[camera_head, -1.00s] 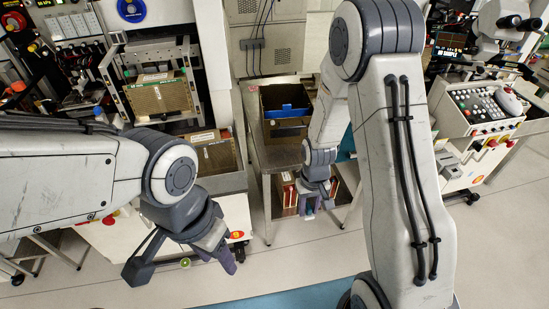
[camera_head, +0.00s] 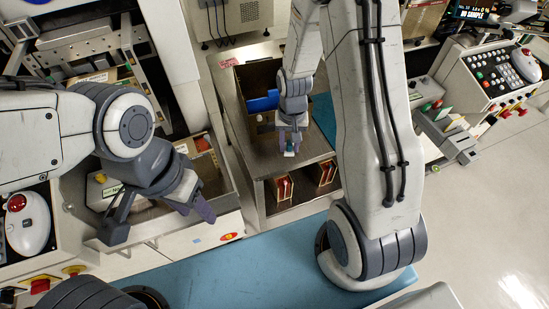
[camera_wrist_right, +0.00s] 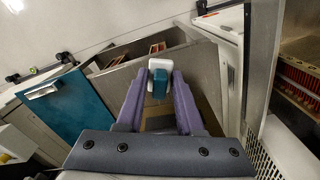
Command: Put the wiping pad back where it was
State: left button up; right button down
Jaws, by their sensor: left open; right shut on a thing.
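The wiping pad, a small white and teal block (camera_wrist_right: 160,76), is between the purple fingertips of my right gripper (camera_wrist_right: 158,85) in the right wrist view. In the head view my right gripper (camera_head: 291,146) points down over the grey cart top (camera_head: 300,168), and only a little of the pad shows at its tips. The height of the pad above the cart cannot be told. My left gripper (camera_head: 158,215) is open and empty in front of the machine tray at the left.
Red-filled magazines (camera_head: 281,188) sit on the lower shelf. A control console (camera_head: 497,75) stands at the right.

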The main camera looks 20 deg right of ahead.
jog(key=w+d+m+b, duration=0.1)
jog(key=d+m+b, duration=0.4)
jog(key=d+m, duration=0.55)
jog(key=m, duration=0.3)
send_over(277, 163)
jog(key=f, duration=0.6)
jog(key=shift+s+d, duration=0.1)
jog(key=shift+d, duration=0.1)
jog(key=shift+a+f, duration=0.15)
jog(key=shift+f, duration=0.05)
notch_tip(277, 163, down, 4)
jog(key=shift+r, duration=0.1)
